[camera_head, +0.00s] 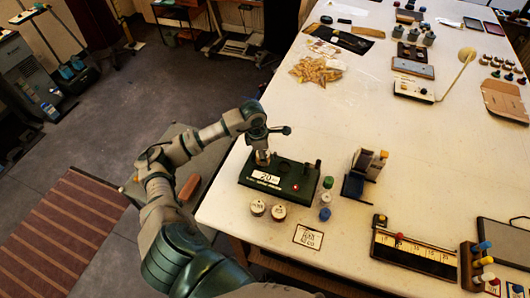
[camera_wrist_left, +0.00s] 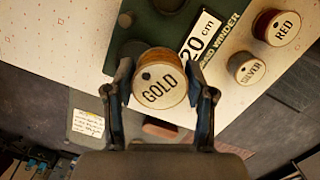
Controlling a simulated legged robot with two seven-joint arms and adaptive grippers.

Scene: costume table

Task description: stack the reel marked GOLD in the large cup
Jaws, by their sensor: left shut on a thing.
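The reel marked GOLD (camera_wrist_left: 160,82) is between the two fingers of my left gripper (camera_wrist_left: 160,90) in the wrist view, its label facing the camera. In the head view my left gripper (camera_head: 262,156) is over the left end of the dark green winder (camera_head: 285,180). The winder also shows in the wrist view (camera_wrist_left: 174,22), with dark round shapes on its surface beside the reel. I cannot tell which is the large cup, nor whether the reel touches the winder. My right gripper is not in view.
The SILVER reel (camera_wrist_left: 252,70) and RED reel (camera_wrist_left: 277,27) stand beside the winder. Blue and green pieces (camera_head: 325,205) stand at its right. A card (camera_head: 308,237) lies in front. A slotted stand (camera_head: 365,172) is farther right. The table's left edge is close to my arm.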

